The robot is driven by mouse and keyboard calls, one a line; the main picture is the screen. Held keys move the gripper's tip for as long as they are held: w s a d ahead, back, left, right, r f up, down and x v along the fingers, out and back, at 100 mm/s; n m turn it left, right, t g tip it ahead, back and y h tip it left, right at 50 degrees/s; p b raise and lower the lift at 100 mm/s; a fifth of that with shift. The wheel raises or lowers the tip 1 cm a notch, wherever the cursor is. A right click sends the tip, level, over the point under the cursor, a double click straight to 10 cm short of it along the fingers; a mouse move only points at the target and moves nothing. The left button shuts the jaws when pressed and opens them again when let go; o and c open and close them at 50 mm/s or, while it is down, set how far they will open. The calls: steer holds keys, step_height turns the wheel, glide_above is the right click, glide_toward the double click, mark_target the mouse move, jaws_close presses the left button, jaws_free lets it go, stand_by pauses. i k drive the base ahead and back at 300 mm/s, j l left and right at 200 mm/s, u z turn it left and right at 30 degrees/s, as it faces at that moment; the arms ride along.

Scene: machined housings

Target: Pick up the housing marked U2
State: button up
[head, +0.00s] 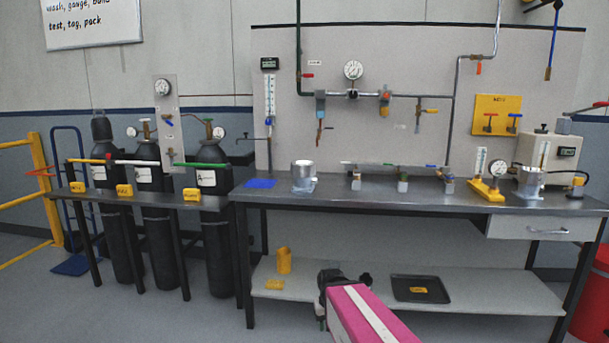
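Two silver cylindrical housings stand on the bench. One, the left housing (303,172), is left of the bench's middle on a pale clear-looking base. The other, the right housing (531,178), is near the right end, beside a yellow stand. Small valve-like fittings (402,184) stand between them. No U2 mark is readable on any of these. My arm, with a pink link and white stripe, reaches in from the bottom. The dark part at its end, apparently my gripper (340,283), is low in front of the bench, away from both housings. Its fingers are not clear.
The metal bench top (340,200) has free room between the housings. A blue mat (260,184) lies at its left. A lower shelf (480,298) holds a black tray (420,289) and yellow items. Black gas cylinders (158,250) stand left; a red bin (594,300) stands right.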

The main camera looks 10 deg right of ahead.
mark_target(532, 180)
steer(key=j+z, duration=0.2)
steer(key=z, duration=1.55)
steer(key=i+l, duration=0.1)
